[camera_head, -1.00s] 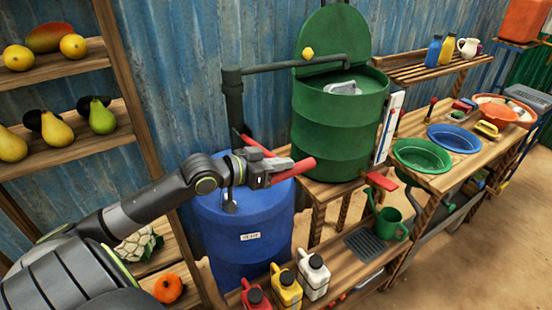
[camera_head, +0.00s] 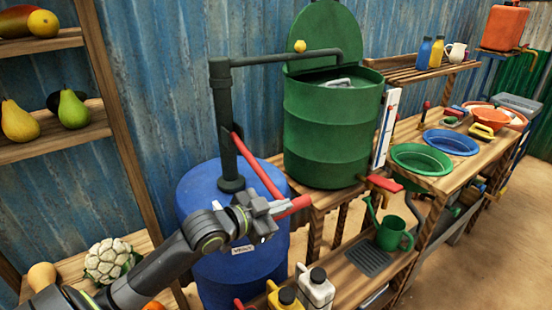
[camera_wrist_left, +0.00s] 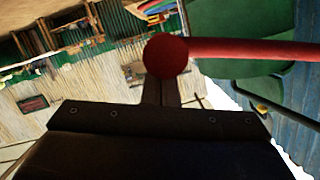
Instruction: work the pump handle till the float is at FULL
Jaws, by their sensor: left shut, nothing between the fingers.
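The grey pump (camera_head: 225,120) stands on the blue barrel (camera_head: 205,190), its pipe reaching over the open green drum (camera_head: 325,130). The red pump handle (camera_head: 262,172) slopes down right from the pump column. My left gripper (camera_head: 268,218) is shut and empty at the handle's outer end, and partly covers it. In the left wrist view the handle's round red end (camera_wrist_left: 165,56) shows just beyond the shut fingertips (camera_wrist_left: 160,92); whether they touch is unclear. The white gauge board (camera_head: 387,128) stands at the drum's right side; its float and marks are too small to read. My right gripper is not in view.
A wooden bench (camera_head: 440,180) holds a green basin (camera_head: 420,159) and a blue basin (camera_head: 452,142). A watering can (camera_head: 393,234) and jugs (camera_head: 315,288) stand on the lower shelf. A fruit rack (camera_head: 50,143) is at left.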

